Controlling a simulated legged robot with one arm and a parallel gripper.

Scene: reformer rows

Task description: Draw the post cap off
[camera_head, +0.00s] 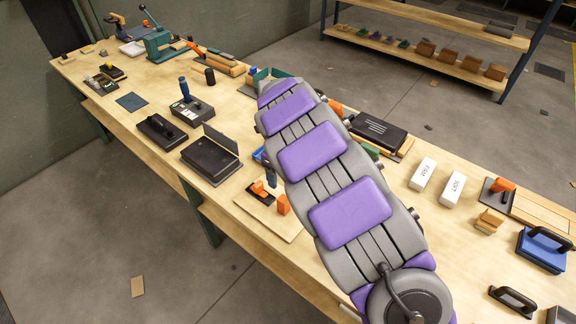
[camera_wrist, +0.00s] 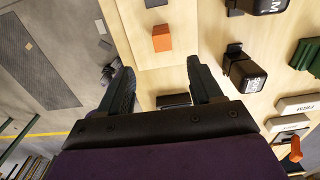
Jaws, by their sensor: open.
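A pale wooden board (camera_head: 288,233) lies at the near edge of the bench, partly covered by my arm. An upright orange block (camera_head: 283,205) stands on it, beside a smaller orange piece (camera_head: 258,188) on a dark base. I cannot tell for sure which piece is the post cap. In the wrist view, the orange block (camera_wrist: 162,40) is beyond my fingertips, apart from them. My gripper (camera_wrist: 160,80) is open over the bench. A small black piece (camera_wrist: 173,100) shows between the fingers near the palm, partly hidden by it. My gripper is hidden in the head view.
A black box with a raised lid (camera_head: 208,160) stands left of the board. White labelled blocks (camera_head: 423,174) lie to the right. In the wrist view, a black labelled object (camera_wrist: 243,70) stands right of my right finger. Open floor (camera_wrist: 45,50) lies to the left.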

